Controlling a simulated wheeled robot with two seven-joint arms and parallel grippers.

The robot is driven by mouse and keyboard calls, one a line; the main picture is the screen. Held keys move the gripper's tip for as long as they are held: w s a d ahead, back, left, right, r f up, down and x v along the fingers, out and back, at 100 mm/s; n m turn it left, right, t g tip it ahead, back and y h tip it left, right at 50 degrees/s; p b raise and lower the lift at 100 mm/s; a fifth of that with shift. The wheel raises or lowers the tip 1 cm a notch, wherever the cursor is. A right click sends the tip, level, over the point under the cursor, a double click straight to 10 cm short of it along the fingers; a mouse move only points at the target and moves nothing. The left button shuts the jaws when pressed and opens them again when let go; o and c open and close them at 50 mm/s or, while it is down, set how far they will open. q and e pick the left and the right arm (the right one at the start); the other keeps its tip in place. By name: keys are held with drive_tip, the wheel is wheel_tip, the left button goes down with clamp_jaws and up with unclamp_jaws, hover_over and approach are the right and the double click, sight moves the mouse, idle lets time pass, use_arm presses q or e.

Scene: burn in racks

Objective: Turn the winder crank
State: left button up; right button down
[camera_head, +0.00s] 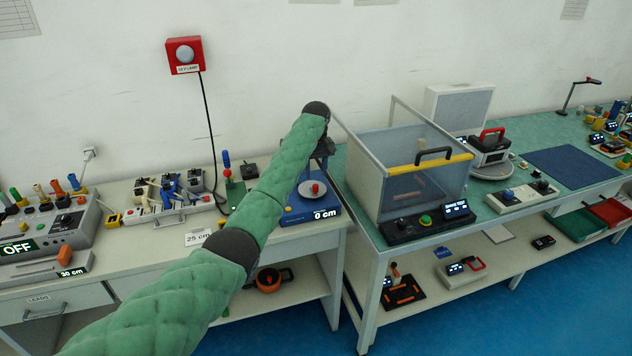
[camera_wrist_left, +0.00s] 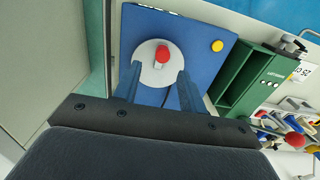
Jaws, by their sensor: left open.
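The winder is a blue box (camera_head: 318,207) at the right end of the left bench, with a display reading 0 cm. On its top is a pale crank disc (camera_head: 305,188) with a red knob (camera_head: 315,188). In the left wrist view the disc (camera_wrist_left: 148,72) and red knob (camera_wrist_left: 162,53) lie just ahead of the fingers. My left gripper (camera_head: 323,150) is above the winder, its fingers largely hidden in the head view. In the left wrist view it (camera_wrist_left: 157,80) is open, its two fingers pointing at the disc, with the knob ahead and apart from them. My right gripper is not in view.
A clear-walled box (camera_head: 412,165) stands on the right bench, close to the winder. A green holder (camera_head: 236,192) is left of the winder, with a tray of clips (camera_head: 170,205) beyond. A 25 cm card (camera_head: 198,238) is on the bench front. A red lamp (camera_head: 185,54) is on the wall.

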sight(315, 185)
use_arm(q)
drive_tip(key=shift+s+a+f+p, duration=0.1)
drive_tip(key=shift+s+f+p, duration=0.25)
drive_tip(key=shift+s, duration=0.05)
drive_tip(key=f+p, duration=0.1)
drive_tip(key=f, duration=0.4)
drive_tip(key=shift+w, duration=0.2)
drive_tip(key=shift+s+f+p, duration=0.2)
drive_tip(key=shift+f+p, duration=0.1)
drive_tip(key=shift+f, duration=0.2)
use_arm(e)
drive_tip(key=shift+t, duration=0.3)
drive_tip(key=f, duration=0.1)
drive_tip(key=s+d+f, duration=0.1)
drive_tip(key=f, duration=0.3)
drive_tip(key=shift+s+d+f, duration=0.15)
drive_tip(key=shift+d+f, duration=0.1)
use_arm(q)
drive_tip(key=shift+w+f, duration=0.1)
drive_tip(key=shift+f, duration=0.05)
clamp_jaws()
drive_tip(key=shift+m, duration=0.3)
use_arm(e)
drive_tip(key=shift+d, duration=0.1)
